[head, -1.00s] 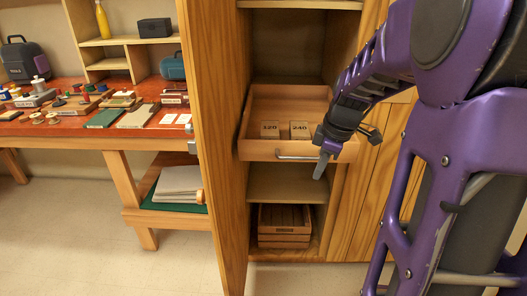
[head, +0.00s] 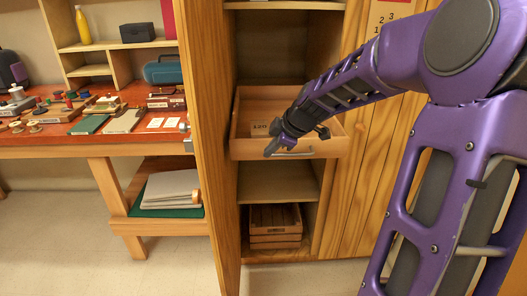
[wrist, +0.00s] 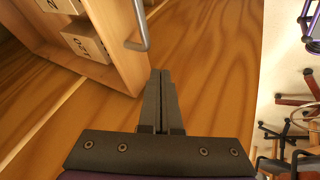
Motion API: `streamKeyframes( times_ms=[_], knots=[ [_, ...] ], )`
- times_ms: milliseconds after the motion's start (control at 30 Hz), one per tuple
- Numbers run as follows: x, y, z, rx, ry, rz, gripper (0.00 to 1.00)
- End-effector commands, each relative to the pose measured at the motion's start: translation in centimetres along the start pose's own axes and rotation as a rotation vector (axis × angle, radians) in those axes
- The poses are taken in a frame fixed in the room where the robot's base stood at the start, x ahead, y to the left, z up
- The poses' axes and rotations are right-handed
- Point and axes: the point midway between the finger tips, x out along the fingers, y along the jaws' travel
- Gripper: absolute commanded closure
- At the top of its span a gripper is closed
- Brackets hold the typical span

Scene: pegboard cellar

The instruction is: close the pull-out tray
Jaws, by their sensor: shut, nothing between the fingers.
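The pull-out tray (head: 243,147) is a wooden drawer that sticks out of the tall wooden cabinet (head: 207,150). It has a grey bar handle (head: 292,154) on its front, also visible in the wrist view (wrist: 138,28). Labelled blocks (head: 260,129) lie inside; two show in the wrist view (wrist: 86,42). My gripper (head: 270,152) is shut and empty, in front of the tray's front panel near the left end of the handle. In the wrist view its fingertips (wrist: 161,72) are close to the handle; I cannot tell whether they touch. My arm hides part of the tray.
A slatted wooden crate (head: 275,228) stands on the cabinet's bottom, below an empty shelf (head: 278,182). The open cabinet door stands at the left. A red-topped workbench (head: 60,140) with many small items is further left. The floor in front is clear.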

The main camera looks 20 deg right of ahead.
Motion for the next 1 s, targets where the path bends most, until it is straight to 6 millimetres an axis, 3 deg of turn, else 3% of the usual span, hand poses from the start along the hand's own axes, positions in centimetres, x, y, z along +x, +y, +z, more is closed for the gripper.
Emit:
streamKeyframes(
  times_ms=[200, 500, 1000],
  knots=[
    [4.4, -0.2, -0.1, -0.002, 0.002, -0.004, 1.00],
    [5.7, 3.2, 0.0, 0.000, 0.000, 0.000, 1.00],
    [5.9, 3.6, 0.0, 0.001, -0.001, -0.001, 1.00]
  ],
)
